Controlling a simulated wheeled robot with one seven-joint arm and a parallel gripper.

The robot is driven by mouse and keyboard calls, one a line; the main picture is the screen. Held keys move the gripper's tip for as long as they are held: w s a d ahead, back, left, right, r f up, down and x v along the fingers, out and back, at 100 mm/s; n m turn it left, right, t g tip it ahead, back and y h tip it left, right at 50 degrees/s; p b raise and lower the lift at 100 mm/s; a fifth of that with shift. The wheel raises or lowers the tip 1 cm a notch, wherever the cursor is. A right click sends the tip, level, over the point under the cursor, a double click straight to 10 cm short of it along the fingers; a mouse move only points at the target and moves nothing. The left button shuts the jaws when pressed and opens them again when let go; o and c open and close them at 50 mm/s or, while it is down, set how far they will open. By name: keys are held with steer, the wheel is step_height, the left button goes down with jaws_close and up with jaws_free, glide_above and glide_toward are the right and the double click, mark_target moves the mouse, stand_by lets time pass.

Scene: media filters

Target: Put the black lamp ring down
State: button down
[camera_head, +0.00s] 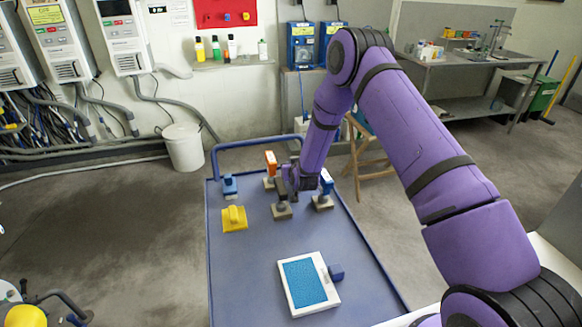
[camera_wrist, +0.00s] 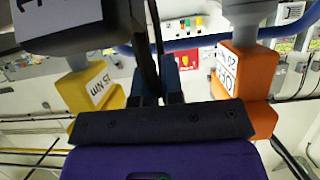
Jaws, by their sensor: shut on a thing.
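The black lamp ring (camera_head: 281,191) is a small dark piece above a brown-grey block base (camera_head: 282,212), on the blue table in the head view. My gripper (camera_head: 293,187) is lowered over the table from above, right at the dark piece, and is shut on it. My wrist hides part of it. In the wrist view my fingers (camera_wrist: 160,82) are close together with thin dark material between and beyond them. I cannot tell whether the held piece touches its base.
An orange-topped piece (camera_head: 270,164) and a blue-topped piece (camera_head: 326,182) stand close on either side. The table's (camera_head: 245,285) front left is clear.

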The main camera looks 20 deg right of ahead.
steer(key=c, duration=1.2)
jaws_free()
steer(key=shift+c, duration=0.2)
steer(key=v, duration=1.2)
steer(key=s+d+r+g, duration=0.1)
steer(key=s+r, duration=0.3)
steer(key=r, duration=0.5)
steer(key=s+d+r+g, duration=0.15)
steer(key=s+r, duration=0.25)
steer(key=r, duration=0.6)
steer(key=s+r+g, duration=0.2)
steer(key=s+r, duration=0.1)
steer(key=r, duration=0.6)
steer(key=s+d+r+g, duration=0.1)
steer(key=s+r, duration=0.2)
steer(key=s, duration=0.7)
steer(key=s+d+r+g, duration=0.1)
steer(key=s+r, duration=0.3)
steer(key=s, duration=0.6)
steer(key=s+d+r+g, duration=0.2)
steer(key=s+r, duration=0.1)
steer(key=s, duration=0.7)
steer(key=shift+s+r, duration=0.2)
steer(key=shift+s, duration=0.2)
steer(key=shift+d, duration=0.1)
